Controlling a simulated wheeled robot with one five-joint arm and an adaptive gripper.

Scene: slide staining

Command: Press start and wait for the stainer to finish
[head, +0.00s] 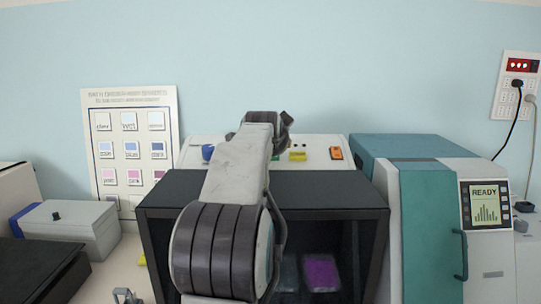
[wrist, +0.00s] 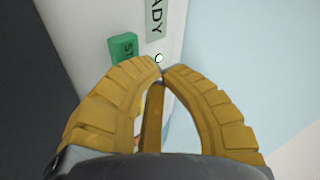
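The stainer is a dark, see-through-fronted box (head: 160,222) with a pale sloping control panel (head: 320,163) at its back. In the wrist view a green button (wrist: 123,47) with a partly hidden label starting "ST" sits on the pale panel. A label ending "ADY" (wrist: 156,18) is above and right of it. A small pale light spot (wrist: 158,58) shows just past my fingertips. My gripper (wrist: 161,70) has its yellow fingertips together, empty, just below and right of the green button. I cannot tell whether they touch the panel. My arm hides the gripper in the head view.
The panel also has a blue knob (head: 208,152), a yellow piece (head: 298,154) and an orange switch (head: 336,153). Purple (head: 321,272) and teal contents show inside the stainer. A teal machine (head: 415,210) with a "READY" screen (head: 486,203) stands close on the right. A grey box (head: 72,228) is left.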

